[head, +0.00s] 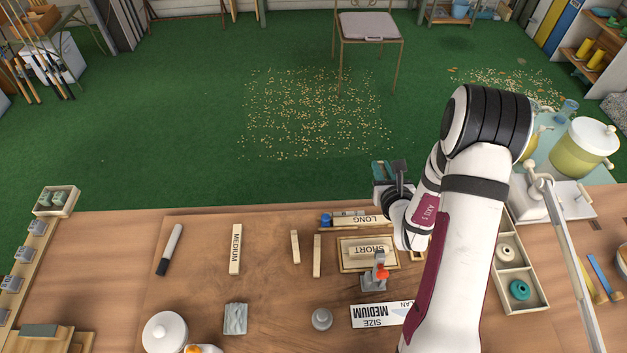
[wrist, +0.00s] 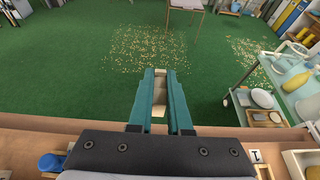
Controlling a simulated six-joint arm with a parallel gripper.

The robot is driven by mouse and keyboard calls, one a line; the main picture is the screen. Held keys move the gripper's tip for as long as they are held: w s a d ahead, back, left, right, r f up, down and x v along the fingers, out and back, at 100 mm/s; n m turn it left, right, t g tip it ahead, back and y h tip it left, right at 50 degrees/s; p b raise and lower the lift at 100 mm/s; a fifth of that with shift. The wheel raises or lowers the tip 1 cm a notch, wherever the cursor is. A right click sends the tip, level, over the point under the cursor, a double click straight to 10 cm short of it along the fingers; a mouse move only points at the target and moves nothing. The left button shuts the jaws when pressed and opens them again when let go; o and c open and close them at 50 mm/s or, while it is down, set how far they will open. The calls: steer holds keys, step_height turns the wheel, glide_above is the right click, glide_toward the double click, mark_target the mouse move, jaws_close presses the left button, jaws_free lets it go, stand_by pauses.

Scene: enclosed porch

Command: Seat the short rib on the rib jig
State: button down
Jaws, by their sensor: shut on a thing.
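My gripper (head: 383,172) is past the bench's far edge, above the green floor in the head view. In the wrist view its teal fingers (wrist: 159,78) are shut on a pale wooden piece (wrist: 158,97); no label shows on it, so I cannot tell which rib it is. Whether this base is the rib jig is not clear. A piece marked LONG (head: 362,220) lies behind it, partly hidden by my arm.
A MEDIUM piece (head: 235,250), two plain strips (head: 295,246) and a marker (head: 169,250) lie left. A SIZE MEDIUM card (head: 378,316), grey knob (head: 322,319) and grey block (head: 235,318) are in front. A spool tray (head: 513,277) stands right.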

steer(key=s+d, duration=0.1)
steer(key=d, duration=0.2)
steer(key=s+d, duration=0.2)
steer(key=d, duration=0.2)
steer(key=s+d, duration=0.1)
steer(key=d, duration=0.3)
steer(key=shift+s+f, duration=0.2)
steer(key=shift+f, duration=0.1)
steer(key=s+d, duration=0.6)
steer(key=shift+d+f, duration=0.1)
steer(key=shift+f, duration=0.2)
steer(key=shift+s+d, duration=0.25)
steer(key=shift+s, duration=0.1)
steer(key=shift+s, duration=0.1)
steer(key=shift+f, duration=2.55)
steer(key=shift+f, duration=0.7)
steer(key=shift+c, duration=0.6)
jaws_free()
